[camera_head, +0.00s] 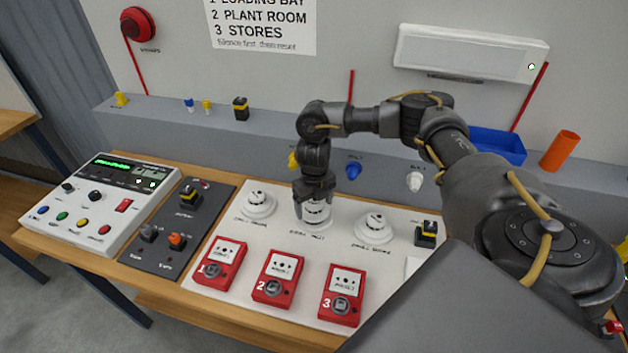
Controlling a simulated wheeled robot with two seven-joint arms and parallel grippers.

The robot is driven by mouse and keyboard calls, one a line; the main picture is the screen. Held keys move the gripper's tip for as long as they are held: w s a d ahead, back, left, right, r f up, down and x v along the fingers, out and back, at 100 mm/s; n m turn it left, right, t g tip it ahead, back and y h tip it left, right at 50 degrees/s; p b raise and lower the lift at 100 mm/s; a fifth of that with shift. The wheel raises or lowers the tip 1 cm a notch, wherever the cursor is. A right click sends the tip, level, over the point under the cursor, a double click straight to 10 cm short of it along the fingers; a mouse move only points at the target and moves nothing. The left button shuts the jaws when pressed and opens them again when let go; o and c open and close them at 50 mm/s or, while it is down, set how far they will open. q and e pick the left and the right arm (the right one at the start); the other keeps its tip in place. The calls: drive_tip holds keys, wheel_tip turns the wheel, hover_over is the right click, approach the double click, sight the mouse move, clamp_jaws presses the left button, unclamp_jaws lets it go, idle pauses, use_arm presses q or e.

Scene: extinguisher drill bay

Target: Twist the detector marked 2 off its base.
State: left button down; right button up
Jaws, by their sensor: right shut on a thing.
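Three white round detectors sit in a row on a white board (282,237). My right gripper (314,201) comes down from above on the middle detector (316,213) and is shut on it. The gripper covers the detector's upper part, and its label is too small to read. The left detector (258,204) and the right detector (375,229) stand free on either side. My left gripper is not in view.
Red call points 1 (220,263), 2 (277,278) and 3 (342,295) line the board's front. An alarm panel (100,200) and a dark switch plate (172,228) lie left. A blue bin (497,146) and orange cylinder (560,151) stand on the back ledge.

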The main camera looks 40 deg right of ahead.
drive_tip(key=shift+r+p, duration=1.75)
drive_tip(key=shift+r, duration=0.45)
